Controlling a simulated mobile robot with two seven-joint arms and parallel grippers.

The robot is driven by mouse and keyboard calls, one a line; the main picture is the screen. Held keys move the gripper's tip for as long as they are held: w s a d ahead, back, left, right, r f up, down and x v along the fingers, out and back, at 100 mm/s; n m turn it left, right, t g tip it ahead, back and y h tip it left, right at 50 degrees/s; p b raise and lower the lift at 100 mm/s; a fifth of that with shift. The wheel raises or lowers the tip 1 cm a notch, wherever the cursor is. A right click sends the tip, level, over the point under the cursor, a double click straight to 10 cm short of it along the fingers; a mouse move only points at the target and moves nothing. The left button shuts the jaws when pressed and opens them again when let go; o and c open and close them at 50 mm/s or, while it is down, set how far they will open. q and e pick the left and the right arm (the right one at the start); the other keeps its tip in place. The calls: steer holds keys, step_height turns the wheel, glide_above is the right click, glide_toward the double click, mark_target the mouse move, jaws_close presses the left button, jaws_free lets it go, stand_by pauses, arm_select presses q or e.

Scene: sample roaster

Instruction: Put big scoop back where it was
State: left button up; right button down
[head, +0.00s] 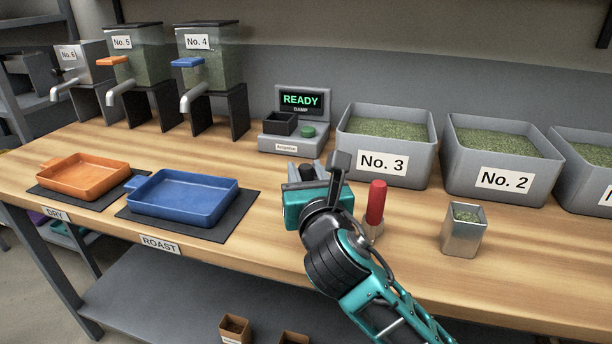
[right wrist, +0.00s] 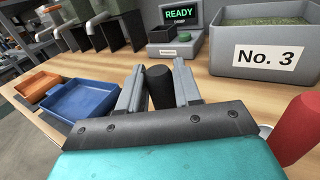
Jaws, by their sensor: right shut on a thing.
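My right gripper (head: 303,174) is over the middle of the bench, in front of the scale-like device. In the right wrist view its two grey fingers (right wrist: 159,88) are shut on an upright black handle (right wrist: 160,86), which I take as the big scoop's. The lower part of that scoop is hidden behind the gripper, so I cannot tell whether it touches the bench. A second upright handle, red (head: 376,203), stands just right of my gripper; it also shows at the right of the wrist view (right wrist: 298,130). My left gripper is not in view.
A square metal cup (head: 461,238) with green beans stands at right. Grey bins No. 3 (head: 400,178) and No. 2 (head: 470,182) stand behind. The device reading READY (head: 300,146) is at the back. Blue (head: 185,205) and orange (head: 85,187) trays lie left. Bench between cup and red handle is clear.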

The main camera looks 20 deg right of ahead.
steer(key=c, duration=1.2)
jaws_free()
steer(key=shift+f, duration=0.1)
steer(key=o, duration=0.4)
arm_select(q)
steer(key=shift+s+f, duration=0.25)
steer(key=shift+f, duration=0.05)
arm_select(e)
steer(key=shift+s, duration=0.25)
arm_select(q)
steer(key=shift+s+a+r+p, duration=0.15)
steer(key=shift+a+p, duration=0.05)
steer(key=shift+p, duration=0.3)
arm_select(e)
steer(key=s, duration=0.3)
steer(key=s+a, duration=0.1)
steer(key=s, duration=0.7)
steer(key=shift+s+a, duration=0.25)
